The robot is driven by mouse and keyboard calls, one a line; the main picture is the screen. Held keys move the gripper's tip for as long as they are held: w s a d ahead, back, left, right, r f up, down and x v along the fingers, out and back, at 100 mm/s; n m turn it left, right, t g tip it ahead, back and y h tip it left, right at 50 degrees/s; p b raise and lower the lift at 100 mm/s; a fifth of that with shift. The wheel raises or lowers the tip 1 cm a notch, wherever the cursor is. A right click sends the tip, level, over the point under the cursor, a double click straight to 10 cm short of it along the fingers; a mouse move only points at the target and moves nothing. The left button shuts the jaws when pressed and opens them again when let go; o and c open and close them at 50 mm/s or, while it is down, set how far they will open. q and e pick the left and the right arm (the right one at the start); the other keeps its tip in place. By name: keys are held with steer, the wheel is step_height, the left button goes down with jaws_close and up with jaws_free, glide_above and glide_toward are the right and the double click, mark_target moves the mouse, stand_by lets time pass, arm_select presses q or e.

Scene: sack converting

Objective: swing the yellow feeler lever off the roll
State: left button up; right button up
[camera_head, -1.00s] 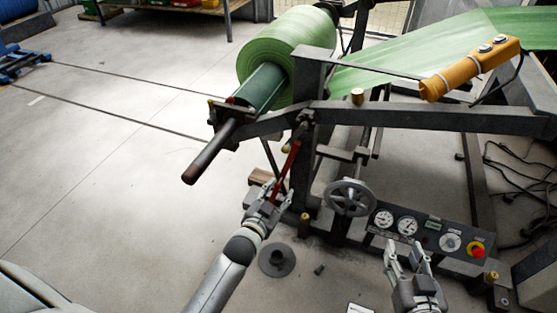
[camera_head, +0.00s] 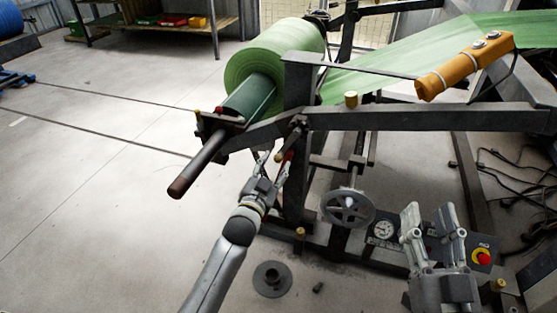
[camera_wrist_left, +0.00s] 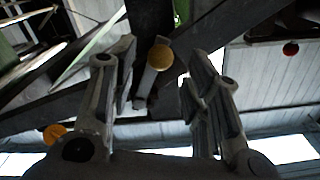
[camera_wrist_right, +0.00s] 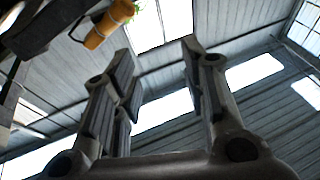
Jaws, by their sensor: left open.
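The green roll (camera_head: 278,62) sits on a dark green core with a shaft sticking out to the lower left. I cannot clearly pick out a yellow feeler lever against it. My right gripper (camera_head: 433,218) is open and empty, above the control panel.
An orange button box (camera_head: 465,66) is mounted at the right above the frame beam (camera_head: 430,117). A dark round base (camera_head: 272,279) lies on the floor. The left floor is mostly clear.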

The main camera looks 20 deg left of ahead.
mark_target(277, 162)
arm_select(q)
steer(key=w+b, duration=0.1)
steer(key=w, duration=0.2)
steer(key=shift+w, duration=0.25)
steer(key=shift+w+d, duration=0.1)
steer(key=shift+w, duration=0.5)
arm_select(e)
steer(key=s+r+t+y, duration=0.1)
steer(key=s+r+t, duration=0.2)
steer(key=r, duration=0.3)
steer(key=shift+t, duration=0.6)
steer(key=shift+s, duration=0.1)
